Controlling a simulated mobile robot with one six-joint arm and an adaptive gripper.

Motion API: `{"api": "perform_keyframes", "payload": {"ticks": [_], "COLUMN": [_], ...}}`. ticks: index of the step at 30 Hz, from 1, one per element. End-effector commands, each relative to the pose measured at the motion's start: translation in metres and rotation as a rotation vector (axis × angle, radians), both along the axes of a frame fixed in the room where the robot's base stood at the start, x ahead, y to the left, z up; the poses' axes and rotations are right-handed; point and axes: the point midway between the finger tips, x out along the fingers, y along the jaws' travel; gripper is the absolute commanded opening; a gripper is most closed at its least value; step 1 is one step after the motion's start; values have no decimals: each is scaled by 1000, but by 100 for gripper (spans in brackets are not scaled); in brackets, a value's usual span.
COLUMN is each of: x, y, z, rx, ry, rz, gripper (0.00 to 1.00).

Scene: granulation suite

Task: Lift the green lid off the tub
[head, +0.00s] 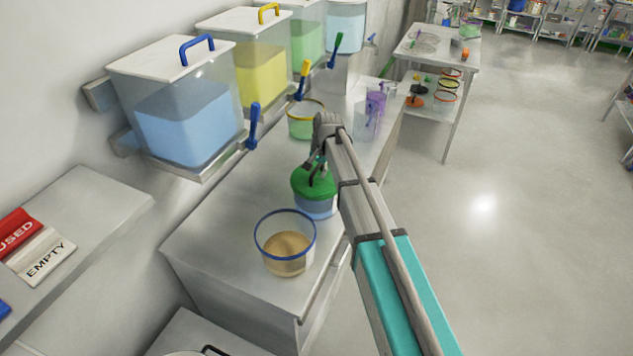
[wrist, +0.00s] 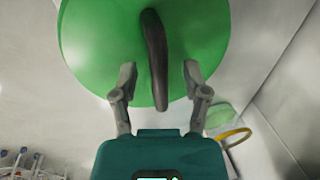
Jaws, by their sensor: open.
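The green lid (head: 311,184) sits on a clear tub (head: 315,209) with a bluish tint, on the bench beneath the dispensers. In the wrist view the lid (wrist: 95,40) fills the upper middle, and its dark arched handle (wrist: 155,60) runs up between my fingers. My gripper (wrist: 158,80) is open, with one finger on each side of the handle and a gap on both sides. In the head view my gripper (head: 318,162) is just above the lid, and my arm hides part of the tub's right side.
A blue-rimmed tub (head: 285,245) with tan contents stands in front of the lidded tub. A yellow-rimmed tub (head: 303,122) with green contents and a purple jug (head: 370,115) stand behind. Dispensers (head: 190,115) with protruding taps line the wall at left. Open floor (head: 520,200) lies to the right.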

Motion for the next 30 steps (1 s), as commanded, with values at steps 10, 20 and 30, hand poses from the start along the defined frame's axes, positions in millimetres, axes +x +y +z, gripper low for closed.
{"api": "perform_keyframes", "payload": {"ticks": [10, 20, 30], "x": [0, 0, 0], "y": [0, 0, -1], "z": [0, 0, 0], "rx": [0, 0, 0], "ry": [0, 0, 0], "rz": [0, 0, -1], "gripper": [60, 39, 0]}}
